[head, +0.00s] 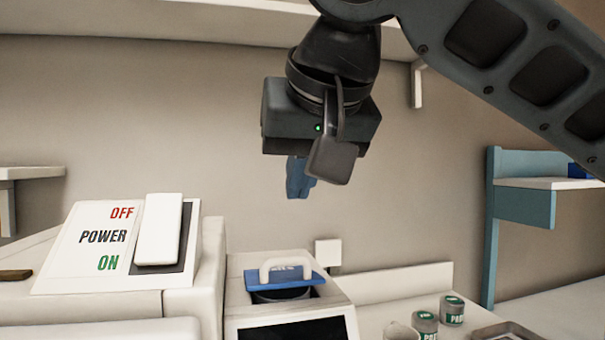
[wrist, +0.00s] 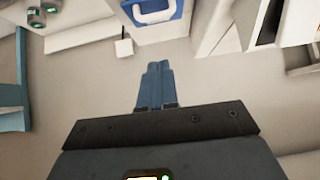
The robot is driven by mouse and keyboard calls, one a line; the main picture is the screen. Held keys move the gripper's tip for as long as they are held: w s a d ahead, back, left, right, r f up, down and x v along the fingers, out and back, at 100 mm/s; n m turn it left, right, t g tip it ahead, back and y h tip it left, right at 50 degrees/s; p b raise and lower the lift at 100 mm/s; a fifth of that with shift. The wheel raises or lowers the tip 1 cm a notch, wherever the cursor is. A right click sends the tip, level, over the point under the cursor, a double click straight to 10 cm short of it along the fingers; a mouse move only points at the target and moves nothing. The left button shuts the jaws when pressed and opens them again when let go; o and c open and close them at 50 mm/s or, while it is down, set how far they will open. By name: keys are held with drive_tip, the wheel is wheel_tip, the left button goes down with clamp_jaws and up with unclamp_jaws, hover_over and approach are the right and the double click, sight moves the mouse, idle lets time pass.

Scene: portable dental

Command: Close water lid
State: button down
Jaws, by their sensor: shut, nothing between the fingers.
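The water lid (head: 285,278) is a blue plate with a white handle. In the head view it sits tilted over a dark round opening (head: 281,295) in the top of a white unit (head: 240,302), with a dark gap showing beneath it. The lid also shows at the top of the wrist view (wrist: 156,14), its handle facing the camera. My gripper (head: 298,192) is above the lid in the head view, apart from it. Its blue fingers are together and empty, and they also show in the wrist view (wrist: 157,72).
A power switch panel (head: 90,246) marked OFF and ON stands left of the white unit. Small green-labelled jars (head: 425,322) and a metal tray (head: 505,333) are at the lower right. A shelf (head: 200,22) runs along the wall above. The space between my gripper and the lid is clear.

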hover_over(286, 261)
drive_tip(key=s, duration=0.1)
wheel_tip(286, 261, down, 5)
drive_tip(key=shift+s+d+f, duration=0.15)
drive_tip(key=shift+f, duration=0.75)
drive_tip(key=shift+s+d+f, duration=0.1)
drive_tip(key=shift+d+f, duration=0.05)
drive_tip(key=shift+f, duration=0.7)
drive_tip(key=shift+s+f+b, duration=0.25)
drive_tip(key=shift+f+b, duration=0.05)
drive_tip(key=shift+f, duration=0.2)
drive_tip(key=shift+s+f+b, duration=0.15)
drive_tip(key=shift+f+b, duration=0.3)
drive_tip(key=shift+s+d+f+t+y+b, duration=0.2)
drive_tip(key=shift+f+t+y+b, duration=0.25)
drive_tip(key=shift+b, duration=0.4)
drive_tip(key=shift+r+h, duration=0.15)
drive_tip(key=shift+h, duration=0.1)
drive_tip(key=shift+r, duration=0.1)
